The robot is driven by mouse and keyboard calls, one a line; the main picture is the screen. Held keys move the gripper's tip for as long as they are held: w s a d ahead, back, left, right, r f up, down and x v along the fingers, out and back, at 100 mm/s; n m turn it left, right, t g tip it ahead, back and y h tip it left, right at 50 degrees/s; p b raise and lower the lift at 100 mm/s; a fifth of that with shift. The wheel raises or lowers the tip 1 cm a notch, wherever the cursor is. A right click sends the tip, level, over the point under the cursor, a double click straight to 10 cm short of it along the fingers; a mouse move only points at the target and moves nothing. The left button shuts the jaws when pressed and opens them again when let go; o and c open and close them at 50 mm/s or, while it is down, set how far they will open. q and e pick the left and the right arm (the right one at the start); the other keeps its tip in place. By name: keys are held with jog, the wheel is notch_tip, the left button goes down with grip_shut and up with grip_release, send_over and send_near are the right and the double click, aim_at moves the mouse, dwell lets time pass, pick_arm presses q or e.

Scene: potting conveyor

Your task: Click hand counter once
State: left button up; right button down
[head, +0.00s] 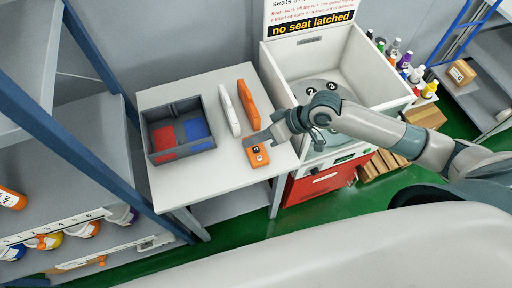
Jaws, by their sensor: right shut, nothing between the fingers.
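The hand counter appears to be the small orange box (259,157) with dark marks on its top, lying near the right front edge of the white table (210,184). My right gripper (250,143) is shut and empty. Its fingertips are at the far end of the orange box and partly cover it in this view. I cannot tell whether they touch it or hover above it. My left gripper is not in view.
A grey bin (149,147) with red and blue compartments stands on the table's left. A white bar (228,108) and an orange bar (247,104) stand behind the counter. A deep white box (380,52) is at right, a blue-framed shelf (105,75) at left.

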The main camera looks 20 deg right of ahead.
jog(key=shift+m, duration=0.5)
jog(key=w+d, duration=0.1)
jog(key=d+r, duration=0.1)
jog(key=w+d, duration=0.1)
jog(key=shift+w+d+r, duration=0.1)
jog(key=shift+w+r, duration=0.2)
jog(key=shift+f, duration=0.15)
jog(key=b, duration=0.6)
send_over(260, 150)
notch_tip(260, 150, down, 7)
jog(key=shift+w+r, duration=0.15)
jog(key=shift+f+b, duration=0.55)
jog(key=shift+f, duration=0.4)
jog(key=shift+f, duration=0.85)
dwell(1.3)
jog(key=shift+r, duration=0.15)
jog(key=shift+r+p, duration=0.7)
jog(key=shift+r, duration=0.05)
